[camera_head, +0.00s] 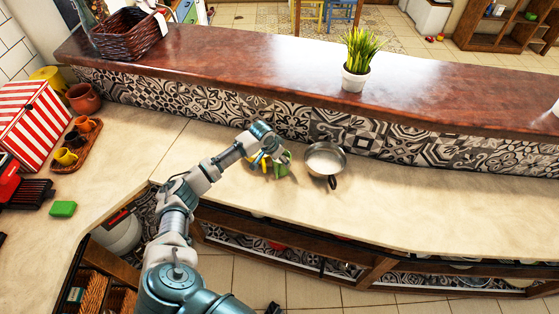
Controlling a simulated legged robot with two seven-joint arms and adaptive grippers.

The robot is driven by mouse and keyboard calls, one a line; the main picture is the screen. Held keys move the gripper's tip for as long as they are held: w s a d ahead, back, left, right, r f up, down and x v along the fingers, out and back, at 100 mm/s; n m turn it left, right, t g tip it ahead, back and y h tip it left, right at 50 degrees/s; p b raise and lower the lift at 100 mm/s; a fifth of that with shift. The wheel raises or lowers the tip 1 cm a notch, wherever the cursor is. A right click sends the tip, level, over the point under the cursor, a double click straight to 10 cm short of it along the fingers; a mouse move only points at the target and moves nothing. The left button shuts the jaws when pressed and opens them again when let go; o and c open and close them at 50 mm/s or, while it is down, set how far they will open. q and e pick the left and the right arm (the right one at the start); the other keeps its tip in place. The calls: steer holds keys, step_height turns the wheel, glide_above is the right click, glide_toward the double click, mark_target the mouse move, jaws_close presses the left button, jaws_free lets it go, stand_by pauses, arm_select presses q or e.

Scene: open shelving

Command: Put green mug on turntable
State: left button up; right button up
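My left arm reaches up from the bottom left over the beige counter (150,150). Its gripper (273,154) is low over the counter, small and partly hidden by the wrist. A green mug (284,166) shows right at its fingers, partly covered by them. I cannot tell whether the fingers are closed on it. I cannot clearly make out a turntable. My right gripper cannot be made out; a small dark part at the bottom edge is unclear.
A metal pan (325,160) stands right of the gripper. A brown tray (72,160) with small cups is at the left, near a green block (63,209). A raised brown ledge (225,55) with a potted plant (356,62) runs behind. The counter's right side is clear.

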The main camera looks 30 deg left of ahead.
arm_select(q)
steer(key=shift+f, duration=0.6)
steer(key=shift+d+f, duration=0.1)
steer(key=shift+f, duration=0.05)
steer(key=shift+d, duration=0.2)
steer(key=o, duration=1.3)
